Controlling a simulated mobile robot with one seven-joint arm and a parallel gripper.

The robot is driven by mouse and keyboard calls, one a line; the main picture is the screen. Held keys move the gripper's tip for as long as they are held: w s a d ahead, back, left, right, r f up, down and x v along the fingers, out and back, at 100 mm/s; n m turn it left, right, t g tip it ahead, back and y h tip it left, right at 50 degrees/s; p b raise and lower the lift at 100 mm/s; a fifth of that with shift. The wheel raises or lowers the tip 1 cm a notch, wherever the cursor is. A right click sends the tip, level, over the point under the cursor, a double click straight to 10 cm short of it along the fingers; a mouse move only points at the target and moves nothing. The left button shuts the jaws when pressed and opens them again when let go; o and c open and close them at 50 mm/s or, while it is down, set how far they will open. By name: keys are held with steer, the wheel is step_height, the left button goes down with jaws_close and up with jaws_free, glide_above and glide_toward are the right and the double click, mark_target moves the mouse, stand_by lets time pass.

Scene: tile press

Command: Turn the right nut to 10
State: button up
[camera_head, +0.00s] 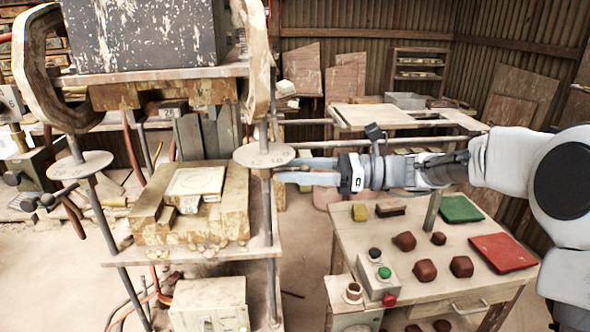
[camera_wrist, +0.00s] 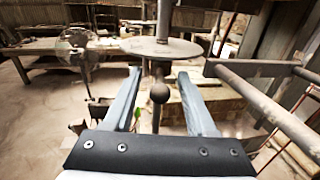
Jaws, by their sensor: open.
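The right nut's round plate (camera_head: 264,155) sits on the press's right threaded rod. The plate's markings are too small to read. My gripper (camera_head: 282,171) is beside this rod, just right of and slightly below the plate. In the wrist view the plate (camera_wrist: 162,50) is ahead of my gripper (camera_wrist: 159,74). A dark ball knob (camera_wrist: 160,92) on a short bar shows between my two open fingers, with a gap on each side. The fingers are not closed on it. In the head view this knob is hidden behind my gripper.
The left nut's plate (camera_head: 80,166) with knobbed handles is on the left rod. A pale tile (camera_head: 195,181) lies on the press bed between the rods. A work table (camera_head: 350,236) with a button box (camera_head: 377,276) and red and green pieces stands below my arm.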

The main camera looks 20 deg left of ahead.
jaws_close()
stand_by(1.4)
